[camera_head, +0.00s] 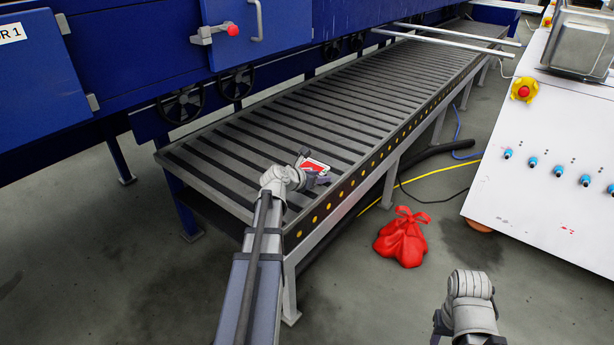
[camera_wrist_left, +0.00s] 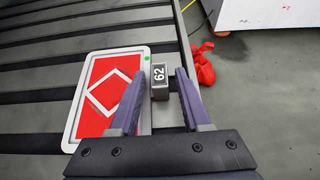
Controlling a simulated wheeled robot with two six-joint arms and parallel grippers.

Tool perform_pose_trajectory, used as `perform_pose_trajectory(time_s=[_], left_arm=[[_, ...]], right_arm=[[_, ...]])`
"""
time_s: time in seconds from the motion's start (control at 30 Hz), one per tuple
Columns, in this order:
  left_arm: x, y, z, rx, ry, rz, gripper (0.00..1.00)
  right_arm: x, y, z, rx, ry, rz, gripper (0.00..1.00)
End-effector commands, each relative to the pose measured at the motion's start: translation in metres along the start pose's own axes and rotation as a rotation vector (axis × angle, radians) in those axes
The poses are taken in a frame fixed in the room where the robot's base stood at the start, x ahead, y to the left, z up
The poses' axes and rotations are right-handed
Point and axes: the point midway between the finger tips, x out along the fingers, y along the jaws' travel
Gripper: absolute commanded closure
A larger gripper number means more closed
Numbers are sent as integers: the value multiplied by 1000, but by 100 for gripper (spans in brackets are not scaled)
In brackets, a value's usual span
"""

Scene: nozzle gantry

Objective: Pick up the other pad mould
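A flat pad mould (camera_wrist_left: 112,85) with a white rim, a red face and a white diamond outline lies on the roller conveyor. A small grey block marked 62 (camera_wrist_left: 159,81) stands at its right edge; whether they are joined is unclear. In the head view the mould (camera_head: 312,164) is partly hidden by my left wrist. My left gripper (camera_head: 322,176) is low over the conveyor's near edge. Its fingers (camera_wrist_left: 160,90) are open, one on each side of the block, with small gaps visible. My right gripper (camera_head: 468,335) is at the bottom, mostly hidden by its wrist.
The conveyor (camera_head: 330,110) is otherwise bare, running beside a blue machine (camera_head: 150,60). A red bag (camera_head: 402,240) lies on the floor to the right. A white control cabinet (camera_head: 540,190) stands at the right. Cables (camera_head: 430,175) cross the floor.

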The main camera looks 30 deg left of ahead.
Motion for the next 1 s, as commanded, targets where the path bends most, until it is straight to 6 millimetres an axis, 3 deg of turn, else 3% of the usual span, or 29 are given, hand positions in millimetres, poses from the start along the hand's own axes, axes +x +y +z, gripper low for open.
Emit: perform_pose_trajectory(time_s=[0.07,0.4,1.0], left_arm=[[0,0,0,0,0,0,62],[0,0,0,0,0,0,100],[0,0,0,0,0,0,100]], right_arm=[[0,0,0,0,0,0,50],[0,0,0,0,0,0,50],[0,0,0,0,0,0,50]])
